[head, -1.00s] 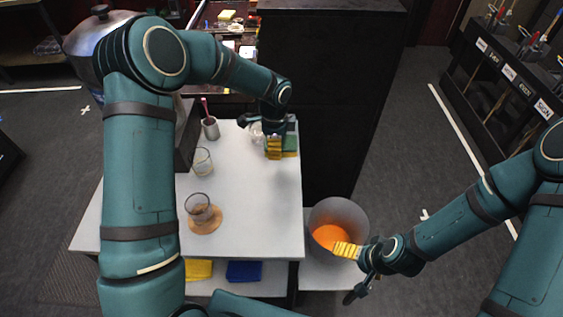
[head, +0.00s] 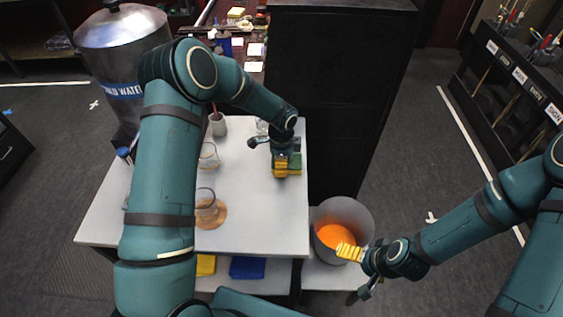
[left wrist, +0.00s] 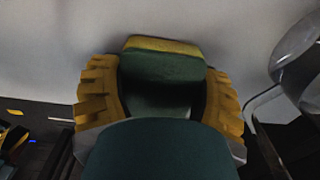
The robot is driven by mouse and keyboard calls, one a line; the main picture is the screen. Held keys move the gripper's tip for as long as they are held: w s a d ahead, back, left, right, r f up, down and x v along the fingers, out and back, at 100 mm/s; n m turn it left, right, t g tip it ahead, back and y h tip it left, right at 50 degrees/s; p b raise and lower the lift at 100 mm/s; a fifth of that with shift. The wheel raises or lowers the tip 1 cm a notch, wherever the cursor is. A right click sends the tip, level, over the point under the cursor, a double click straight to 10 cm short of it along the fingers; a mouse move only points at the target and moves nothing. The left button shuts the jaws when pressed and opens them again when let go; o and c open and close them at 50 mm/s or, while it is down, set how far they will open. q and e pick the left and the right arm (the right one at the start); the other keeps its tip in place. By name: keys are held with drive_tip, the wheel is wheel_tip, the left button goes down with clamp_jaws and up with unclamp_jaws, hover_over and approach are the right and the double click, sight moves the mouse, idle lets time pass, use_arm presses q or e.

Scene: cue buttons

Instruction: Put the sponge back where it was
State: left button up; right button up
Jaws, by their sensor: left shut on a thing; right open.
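The sponge (head: 291,157), green with a yellow layer, is in my left gripper (head: 287,170) above the right side of the white table (head: 255,215). In the left wrist view the sponge (left wrist: 163,65) sits between the two yellow fingers of the left gripper (left wrist: 160,100), which is shut on it. The pale table surface lies behind it. I cannot tell exactly how high it is held. My right gripper (head: 351,253) is open and empty beside the grey bin (head: 345,207), with its yellow fingers near the rim.
A glass (head: 206,203) stands on a round brown coaster (head: 218,217), with another glass (head: 208,155) behind it. A grey cup (head: 218,125) is at the back. Yellow (head: 205,265) and blue (head: 247,268) items lie on the lower shelf. A black cabinet (head: 335,90) stands behind.

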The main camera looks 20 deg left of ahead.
use_arm(q)
drive_tip(key=shift+f, duration=0.15)
drive_tip(key=o, duration=1.3)
drive_tip(key=shift+r, duration=0.25)
wheel_tip(320, 180, up, 12)
drive_tip(key=shift+f+p, duration=0.1)
drive_tip(key=shift+p, duration=0.5)
